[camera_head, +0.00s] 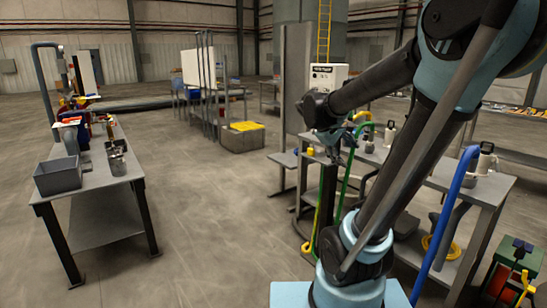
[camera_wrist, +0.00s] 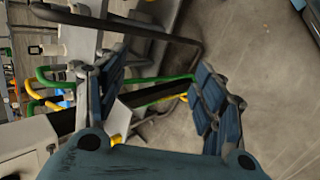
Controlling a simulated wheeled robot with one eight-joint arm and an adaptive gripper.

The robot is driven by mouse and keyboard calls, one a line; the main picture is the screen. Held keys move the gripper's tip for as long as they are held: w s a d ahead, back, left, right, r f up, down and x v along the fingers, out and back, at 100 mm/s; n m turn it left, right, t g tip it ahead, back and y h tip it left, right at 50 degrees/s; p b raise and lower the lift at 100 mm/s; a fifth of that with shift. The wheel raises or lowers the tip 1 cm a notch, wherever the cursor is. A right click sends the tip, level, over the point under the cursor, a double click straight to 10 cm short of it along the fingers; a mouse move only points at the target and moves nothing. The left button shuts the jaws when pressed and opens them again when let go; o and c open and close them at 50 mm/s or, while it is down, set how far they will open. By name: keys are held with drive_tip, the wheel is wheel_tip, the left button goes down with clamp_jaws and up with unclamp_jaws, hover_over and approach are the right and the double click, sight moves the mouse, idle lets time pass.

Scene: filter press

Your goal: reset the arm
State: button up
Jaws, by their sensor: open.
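My gripper (camera_wrist: 158,85) fills the lower part of the wrist view. Its two dark blue padded fingers stand wide apart with nothing between them. In the head view my gripper (camera_head: 334,138) is small, at the end of my bent arm, and partly hidden by the wrist. The green hose (camera_wrist: 130,80) also shows behind the fingers in the wrist view.
A left table (camera_head: 105,185) holds a grey bin (camera_head: 58,175) and metal cups (camera_head: 117,160). A blue hose (camera_head: 450,215) rises right of my arm. A red and green box (camera_head: 505,275) stands lower right. The floor (camera_head: 210,220) between the tables is clear.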

drive_tip(key=s+a+f+m+y, duration=0.3)
drive_tip(key=s+f, duration=0.5)
drive_tip(key=s, duration=0.2)
drive_tip(key=s+a+f+m+g+y, duration=0.1)
drive_tip(key=s+a+f+m+y, duration=0.3)
drive_tip(key=s+f, duration=0.4)
drive_tip(key=s, duration=0.3)
drive_tip(key=shift+g, duration=0.3)
drive_tip(key=shift+s, duration=0.1)
drive_tip(key=shift+c, duration=0.5)
